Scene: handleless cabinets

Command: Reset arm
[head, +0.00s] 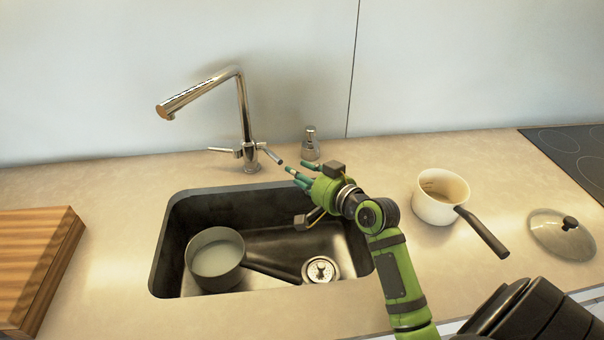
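My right gripper (295,168) reaches in from the lower right on a green arm. It is above the back rim of the sink, with its teal fingertips pointing left toward the faucet. The fingers look spread apart, with nothing visible between them. The fingertips appear close to the faucet's right lever (270,155); I cannot tell whether they touch it. My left gripper is not in view.
The dark sink (260,205) holds a grey saucepan (216,255). The faucet (243,110) and soap dispenser (310,145) stand behind it. A white pot (436,205), glass lid (545,232) and cooktop (565,145) are right; a wooden board (35,260) is left.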

